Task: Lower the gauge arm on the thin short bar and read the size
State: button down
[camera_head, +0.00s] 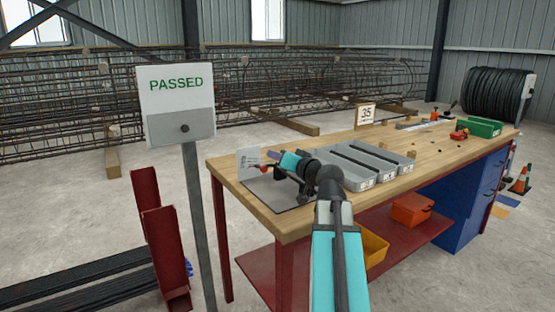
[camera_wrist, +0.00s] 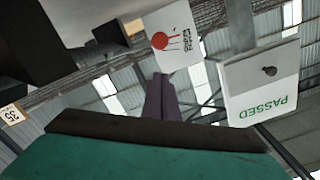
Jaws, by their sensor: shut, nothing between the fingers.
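My gripper (camera_head: 274,155) is over the near left end of the workbench, above a grey mat (camera_head: 277,193). Its narrow purple-grey fingers also show in the wrist view (camera_wrist: 160,98), shut together with nothing between them. A small red part (camera_head: 262,168) shows just beside the fingertips; I cannot tell whether it belongs to the gauge or whether they touch. The gauge arm and the thin short bar cannot be made out clearly; my wrist hides part of the mat.
Long grey trays (camera_head: 357,183) lie right of my wrist on the wooden bench (camera_head: 420,150). A "35" sign (camera_head: 366,114), a green bin (camera_head: 485,128) and red items (camera_head: 459,134) stand farther back. A "PASSED" sign (camera_head: 177,95) on a post stands left of the bench.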

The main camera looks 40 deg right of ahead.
dwell(0.7)
jog(key=s+r, duration=0.4)
jog(key=s, duration=0.6)
jog(key=shift+s+d+r, duration=0.15)
jog(key=shift+s, duration=0.25)
dwell(0.8)
